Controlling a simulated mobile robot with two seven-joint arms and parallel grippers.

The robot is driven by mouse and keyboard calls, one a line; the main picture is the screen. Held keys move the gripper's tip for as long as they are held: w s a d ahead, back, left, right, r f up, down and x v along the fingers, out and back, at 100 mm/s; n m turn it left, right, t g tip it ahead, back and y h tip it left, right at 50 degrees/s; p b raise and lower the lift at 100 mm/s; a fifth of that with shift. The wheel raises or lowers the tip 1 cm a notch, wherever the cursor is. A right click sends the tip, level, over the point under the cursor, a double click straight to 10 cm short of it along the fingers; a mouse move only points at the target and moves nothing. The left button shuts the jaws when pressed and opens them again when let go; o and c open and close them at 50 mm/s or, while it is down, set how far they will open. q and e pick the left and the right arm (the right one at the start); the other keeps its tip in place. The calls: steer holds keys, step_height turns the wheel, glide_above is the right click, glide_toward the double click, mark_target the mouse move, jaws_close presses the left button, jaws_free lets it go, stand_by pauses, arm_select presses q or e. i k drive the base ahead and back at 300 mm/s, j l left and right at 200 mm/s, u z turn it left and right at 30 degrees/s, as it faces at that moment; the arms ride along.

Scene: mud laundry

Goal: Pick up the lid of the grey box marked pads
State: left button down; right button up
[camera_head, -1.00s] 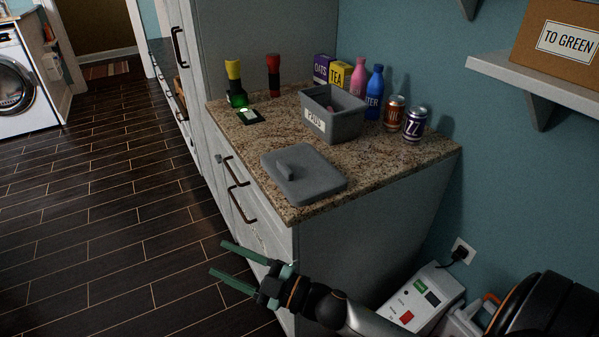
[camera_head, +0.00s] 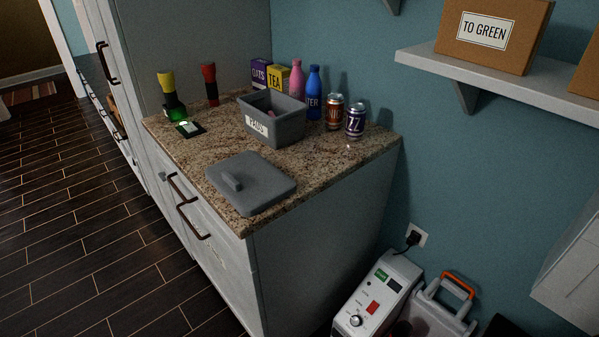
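The grey lid (camera_head: 262,184) lies flat on the granite countertop (camera_head: 314,166), near its front corner. A bar handle (camera_head: 231,180) stands up from its top, toward the left side. The open grey box (camera_head: 287,130) marked PADS stands behind the lid, apart from it, with something pinkish partly visible inside. Neither of my grippers shows in the head view now.
Behind the box are an oats box (camera_head: 261,74), a tea box (camera_head: 277,79), a pink bottle (camera_head: 297,82) and a blue bottle (camera_head: 313,95). Two cans (camera_head: 355,121) stand right. Two flashlights (camera_head: 210,86) stand at the back left. A shelf (camera_head: 492,80) juts from the wall.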

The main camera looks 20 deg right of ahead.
mark_target(247, 181)
steer(key=i+j+z, duration=0.2)
steer(key=z, duration=0.25)
steer(key=i+j+z, duration=0.1)
steer(key=j+z, duration=0.4)
steer(key=i+j+z, duration=0.15)
steer(key=j, duration=0.25)
steer(key=j+z, duration=0.15)
steer(key=j, duration=0.25)
